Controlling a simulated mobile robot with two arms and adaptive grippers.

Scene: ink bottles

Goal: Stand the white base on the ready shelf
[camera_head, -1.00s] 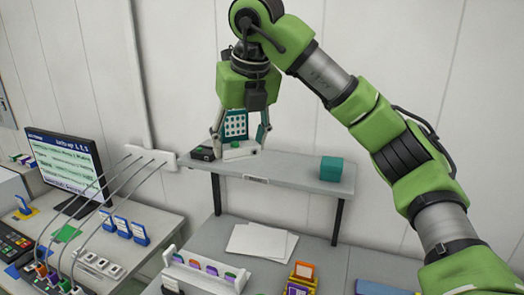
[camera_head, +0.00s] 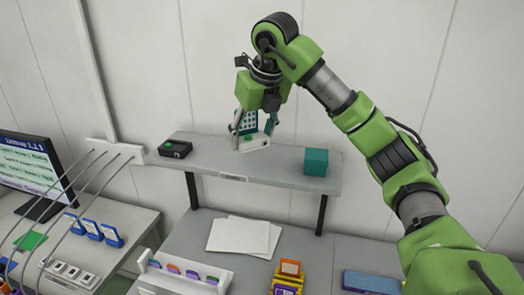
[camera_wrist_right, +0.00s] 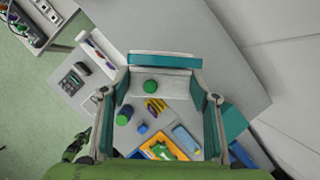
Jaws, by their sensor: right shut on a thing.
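The white base (camera_head: 256,144), with a green round spot on its front, is held by my right gripper (camera_head: 253,134) over the middle of the grey shelf (camera_head: 215,163). A teal panel with pale squares shows above it between the fingers. The base looks slightly tilted; I cannot tell whether it touches the shelf. In the right wrist view, the white base (camera_wrist_right: 176,86) lies between the fingers, with its green spot and a teal bar along its far edge. My left gripper is not in view.
A black box with a green spot (camera_head: 175,148) stands on the shelf's left part. A teal cube (camera_head: 316,161) stands towards its right end. Bare shelf lies between. Below are white papers (camera_head: 243,236), a white rack (camera_head: 185,272) and a blue box (camera_head: 371,282).

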